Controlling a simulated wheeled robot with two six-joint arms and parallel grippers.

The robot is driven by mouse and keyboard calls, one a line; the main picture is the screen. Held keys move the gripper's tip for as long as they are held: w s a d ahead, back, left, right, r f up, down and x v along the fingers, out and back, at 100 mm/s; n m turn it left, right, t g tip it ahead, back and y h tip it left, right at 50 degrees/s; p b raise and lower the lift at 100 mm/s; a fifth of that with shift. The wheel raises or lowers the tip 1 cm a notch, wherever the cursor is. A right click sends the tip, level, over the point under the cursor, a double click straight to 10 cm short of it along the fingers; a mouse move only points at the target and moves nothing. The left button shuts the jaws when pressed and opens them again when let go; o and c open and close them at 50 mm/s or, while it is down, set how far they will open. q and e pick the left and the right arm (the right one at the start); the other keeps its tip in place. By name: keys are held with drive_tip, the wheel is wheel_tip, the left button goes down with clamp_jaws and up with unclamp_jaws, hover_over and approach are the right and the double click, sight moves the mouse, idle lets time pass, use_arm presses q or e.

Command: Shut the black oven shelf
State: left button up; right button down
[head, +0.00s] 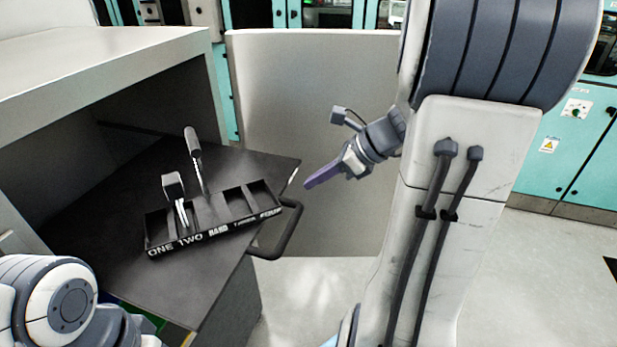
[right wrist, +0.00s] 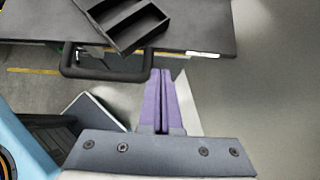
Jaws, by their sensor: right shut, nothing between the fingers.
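The black oven shelf (head: 110,250) is pulled out of the grey cabinet at the left, with a black bar handle (head: 285,235) on its front edge. The handle also shows in the right wrist view (right wrist: 105,75). My right gripper (head: 308,186) has purple fingers and is shut and empty, to the right of the shelf and apart from the handle in the head view. In the right wrist view its closed fingers (right wrist: 160,75) appear just right of the handle. My left arm shows at the lower left, but its gripper is not in view.
A black rack (head: 215,232) labelled ONE, TWO, HARD and more stands on the shelf, with two dark-handled tools (head: 194,148) upright in it. A pale panel (head: 310,110) stands behind. The floor (head: 315,300) right of the shelf is clear.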

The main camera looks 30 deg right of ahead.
drive_tip(key=x, duration=0.7)
drive_tip(key=shift+f, duration=0.1)
drive_tip(key=shift+w, duration=0.15)
